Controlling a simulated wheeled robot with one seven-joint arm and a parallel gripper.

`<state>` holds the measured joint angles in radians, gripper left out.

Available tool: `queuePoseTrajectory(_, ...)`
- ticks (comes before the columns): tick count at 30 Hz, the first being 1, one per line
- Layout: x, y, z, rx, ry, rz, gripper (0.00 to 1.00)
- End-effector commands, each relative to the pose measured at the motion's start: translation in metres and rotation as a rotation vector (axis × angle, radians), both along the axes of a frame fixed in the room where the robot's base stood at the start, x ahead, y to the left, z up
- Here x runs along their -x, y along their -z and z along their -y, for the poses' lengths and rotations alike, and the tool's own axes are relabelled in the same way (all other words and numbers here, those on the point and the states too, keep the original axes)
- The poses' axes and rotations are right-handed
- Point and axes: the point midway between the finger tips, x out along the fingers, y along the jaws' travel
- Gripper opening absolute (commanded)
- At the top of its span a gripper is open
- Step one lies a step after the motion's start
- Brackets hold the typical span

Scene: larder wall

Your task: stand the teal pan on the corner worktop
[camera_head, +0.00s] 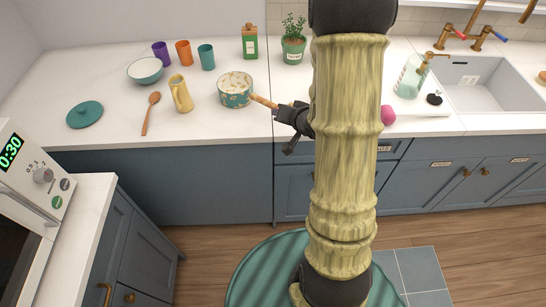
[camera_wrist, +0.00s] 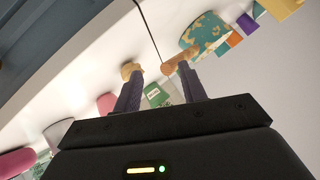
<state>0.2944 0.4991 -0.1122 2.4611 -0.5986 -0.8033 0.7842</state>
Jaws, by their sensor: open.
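The teal pan (camera_head: 234,98), patterned in teal and cream, stands upright on the white corner worktop (camera_head: 205,128) in the head view. Its wooden handle (camera_head: 262,101) points right, towards my gripper (camera_head: 284,111). In the wrist view the pan (camera_wrist: 203,32) is at the top right. Its handle end (camera_wrist: 176,63) shows by the tip of the right finger. My gripper (camera_wrist: 160,82) is open there, with the fingers apart. I cannot tell whether the handle touches a finger. My arm hides part of the worktop to the right.
A yellow jug (camera_head: 181,94), a wooden spoon (camera_head: 151,112), a bowl (camera_head: 145,71) and a teal lid (camera_head: 85,114) stand or lie left of the pan. Several cups, a green bottle (camera_head: 250,42) and a potted plant (camera_head: 293,47) are behind. Free worktop lies before the pan.

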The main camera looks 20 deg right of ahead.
Motion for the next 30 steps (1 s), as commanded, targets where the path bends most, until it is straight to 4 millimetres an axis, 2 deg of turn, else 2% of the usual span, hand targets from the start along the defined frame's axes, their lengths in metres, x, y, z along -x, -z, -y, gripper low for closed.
queuePoseTrajectory(5,0.026,-0.014,-0.018,0.191,-0.049,-0.166,0.41)
queuePoseTrajectory(8,0.048,-0.021,-0.032,0.267,-0.094,-0.27,0.41)
queuePoseTrajectory(19,0.151,-0.045,-0.096,0.369,-0.378,-0.619,0.41)
queuePoseTrajectory(23,0.166,-0.047,-0.104,0.367,-0.425,-0.66,0.41)
queuePoseTrajectory(30,0.166,-0.047,-0.104,0.366,-0.427,-0.664,0.41)
